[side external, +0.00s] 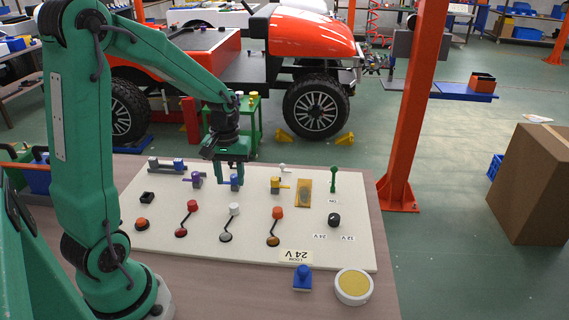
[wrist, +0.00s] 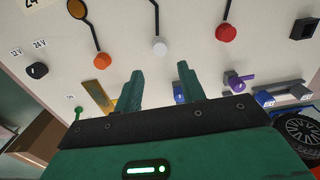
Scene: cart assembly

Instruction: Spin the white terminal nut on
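My gripper (side external: 231,182) points down over the back half of the white board in the side view. In the wrist view my gripper (wrist: 160,70) has its two green fingers apart, with nothing seen held between them. A white round cap (side external: 235,208) sits at the end of a short dark arm, in front of the fingers; it also shows in the wrist view (wrist: 159,46) beyond the gap. A small white piece (side external: 284,168) stands near the board's back edge; I cannot tell which is the nut. A blue block (side external: 235,182) is by the fingers, partly hidden by one in the wrist view (wrist: 179,93).
A red cap (side external: 193,205) and an orange cap (side external: 277,213) flank the white cap. Purple (side external: 197,180) and yellow (side external: 277,185) pieces stand either side of the blue block. A green post (side external: 333,180) rises at right.

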